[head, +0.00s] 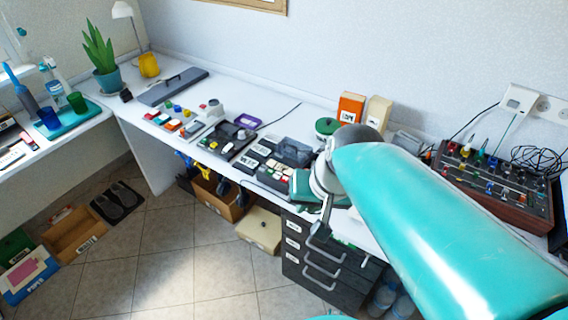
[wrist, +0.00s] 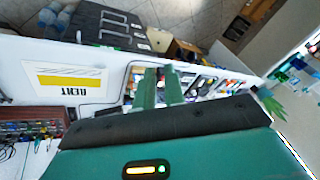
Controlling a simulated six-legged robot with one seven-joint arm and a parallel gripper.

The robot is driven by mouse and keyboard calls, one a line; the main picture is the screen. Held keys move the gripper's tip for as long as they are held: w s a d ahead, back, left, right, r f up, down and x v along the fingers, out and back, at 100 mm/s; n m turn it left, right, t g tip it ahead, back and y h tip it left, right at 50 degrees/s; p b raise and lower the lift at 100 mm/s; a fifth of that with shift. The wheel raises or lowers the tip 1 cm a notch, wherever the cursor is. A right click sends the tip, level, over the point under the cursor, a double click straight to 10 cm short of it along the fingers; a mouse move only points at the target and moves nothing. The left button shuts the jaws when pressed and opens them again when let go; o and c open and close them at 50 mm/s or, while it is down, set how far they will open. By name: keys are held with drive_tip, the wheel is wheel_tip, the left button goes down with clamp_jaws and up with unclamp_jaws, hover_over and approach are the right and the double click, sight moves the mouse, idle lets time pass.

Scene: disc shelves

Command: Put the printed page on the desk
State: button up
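A printed page (wrist: 62,80) with a yellow band and dark lettering shows at the left of the wrist view. It appears to lie flat on a white surface that looks like the desk. In the head view my arm covers that area, and I cannot make out the page. The white desk (head: 118,103) runs along the wall. My gripper (wrist: 162,88) has two green fingers with a narrow gap and nothing visible between them. It is to the right of the page in the wrist view, apart from it. In the head view my gripper (head: 305,188) is over the desk's front part.
Dark drawers (head: 325,262) stand under the desk. Small devices and a dark tray (head: 228,140) crowd the desk to the left. An orange box (head: 350,107) stands at the back. A wooden-sided mixer (head: 495,185) with cables sits at the right. The floor has open tiles.

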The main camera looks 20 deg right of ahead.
drive_tip(key=r+n, duration=0.1)
drive_tip(key=s+a+r+n+t+h, duration=0.1)
drive_tip(key=s+a+r+n, duration=0.1)
drive_tip(key=r, duration=0.1)
drive_tip(key=shift+s+r+n+h, duration=0.1)
drive_tip(key=shift+s+n+h, duration=0.1)
drive_tip(key=shift+n+h, duration=0.1)
idle(0.9)
